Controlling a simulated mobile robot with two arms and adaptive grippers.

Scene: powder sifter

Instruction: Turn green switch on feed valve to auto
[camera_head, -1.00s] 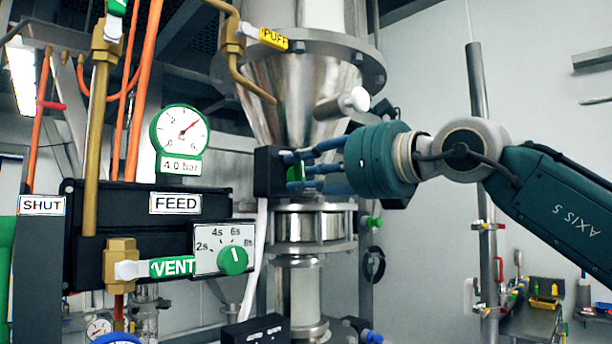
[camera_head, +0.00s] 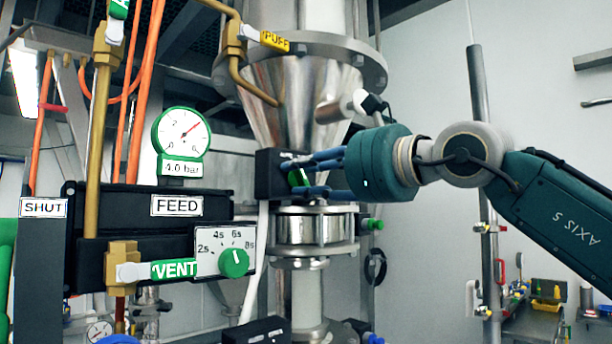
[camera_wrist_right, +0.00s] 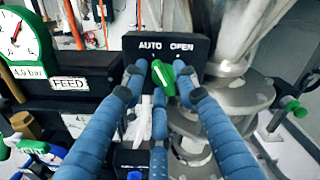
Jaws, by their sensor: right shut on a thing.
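The green switch (camera_head: 298,177) sits on the face of a black box (camera_head: 268,174) in front of the steel cone. In the right wrist view, the green switch (camera_wrist_right: 163,77) lies under the labels AUTO (left) and OPEN (right) on the black box (camera_wrist_right: 192,47). Its white line tilts, upper end leaning left toward AUTO. My right gripper (camera_head: 306,175) reaches in from the right with blue fingers shut around the switch. In the right wrist view the right gripper (camera_wrist_right: 160,80) has fingers on both sides of the switch and one below. My left gripper is not in view.
A FEED panel (camera_head: 130,205) with a pressure gauge (camera_head: 181,132), a VENT valve (camera_head: 122,262) and a timer dial (camera_head: 233,262) stands at left. A steel cone (camera_head: 300,95) rises behind the fingers. A grey cylinder (camera_head: 340,107) sticks out just above my gripper.

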